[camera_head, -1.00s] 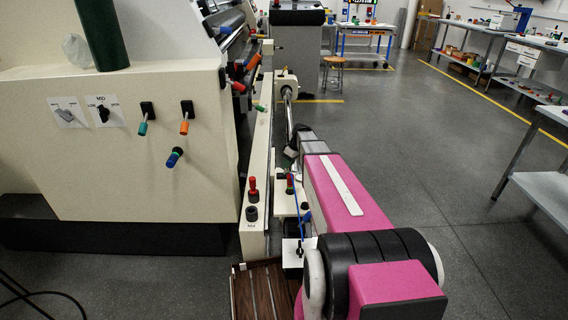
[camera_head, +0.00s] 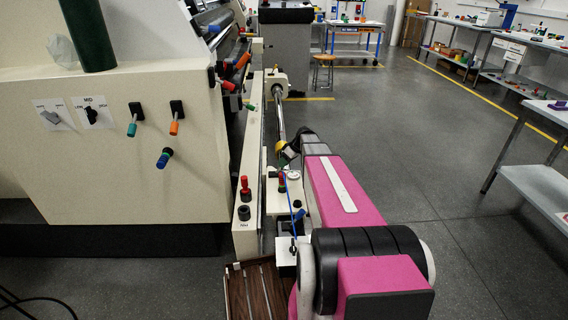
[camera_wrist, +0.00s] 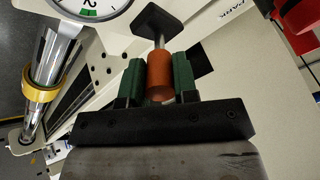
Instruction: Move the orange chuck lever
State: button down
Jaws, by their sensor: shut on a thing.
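In the wrist view an orange lever handle (camera_wrist: 160,75) sits between the two green fingers of my gripper (camera_wrist: 159,84), which is shut on it. A thin metal stem runs from the handle to a black end plate (camera_wrist: 161,21). In the head view my gripper is mostly hidden beyond my arm, near the machine's rod. An orange lever (camera_head: 174,127) also shows there on the cream machine front, beside a green lever (camera_head: 132,128) and above a blue one (camera_head: 164,157). My arm is well to the right of that front.
A silver rod with a yellow ring (camera_wrist: 41,91) and a white dial (camera_wrist: 90,5) are close by in the wrist view. A red part (camera_wrist: 299,14) is at the upper right. In the head view a red-topped knob (camera_head: 245,188) stands on the machine bed. Open floor (camera_head: 410,150) lies right.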

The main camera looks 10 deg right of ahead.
jog(key=c, duration=0.9)
grip_release()
jog(key=v, duration=1)
jog(key=shift+d+r, duration=0.2)
jog(key=shift+r, duration=0.15)
